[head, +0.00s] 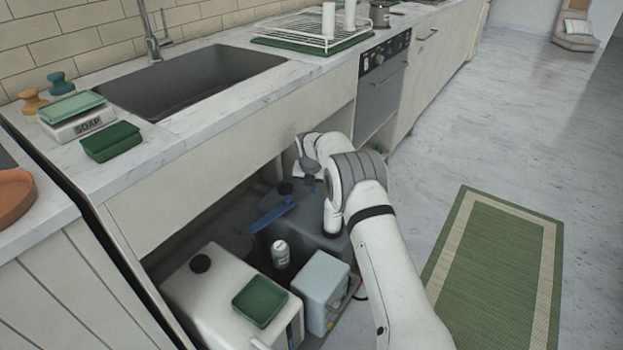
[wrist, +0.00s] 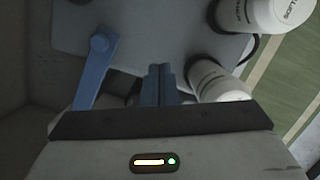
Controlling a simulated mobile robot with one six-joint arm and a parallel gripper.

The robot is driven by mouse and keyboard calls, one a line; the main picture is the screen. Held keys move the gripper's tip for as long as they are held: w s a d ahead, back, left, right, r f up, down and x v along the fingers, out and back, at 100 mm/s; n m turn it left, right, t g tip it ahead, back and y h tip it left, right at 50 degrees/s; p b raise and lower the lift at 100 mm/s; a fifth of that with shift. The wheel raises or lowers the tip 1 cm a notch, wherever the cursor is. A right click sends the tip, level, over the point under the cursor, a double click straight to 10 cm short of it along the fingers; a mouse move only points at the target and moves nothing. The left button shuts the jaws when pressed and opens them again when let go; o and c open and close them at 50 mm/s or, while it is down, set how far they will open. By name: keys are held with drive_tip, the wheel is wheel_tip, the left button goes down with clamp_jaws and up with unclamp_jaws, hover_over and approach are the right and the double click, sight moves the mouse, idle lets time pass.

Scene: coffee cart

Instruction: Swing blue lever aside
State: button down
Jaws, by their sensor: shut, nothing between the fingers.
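The blue lever (head: 271,217) is a flat bar inside the open cabinet under the sink, lying over a dark grey tank. In the wrist view the blue lever (wrist: 94,72) has a round pivot end at the top and runs down and slightly left. My gripper (wrist: 160,72) shows in the wrist view with its blue fingers together and nothing between them. It is to the right of the lever, with a visible gap. In the head view my arm reaches into the cabinet and my gripper is partly hidden by it.
White bottles (wrist: 216,82) stand close to the right of my fingers. In the head view a small white bottle (head: 281,254), a white canister (head: 205,292) with a green dish (head: 260,303) on top, and a grey box (head: 326,290) crowd the cabinet front. The counter (head: 215,120) overhangs the cabinet.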

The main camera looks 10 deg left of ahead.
drive_tip(key=shift+v, duration=1.15)
drive_tip(key=shift+w+d, duration=0.1)
drive_tip(key=shift+d, duration=0.05)
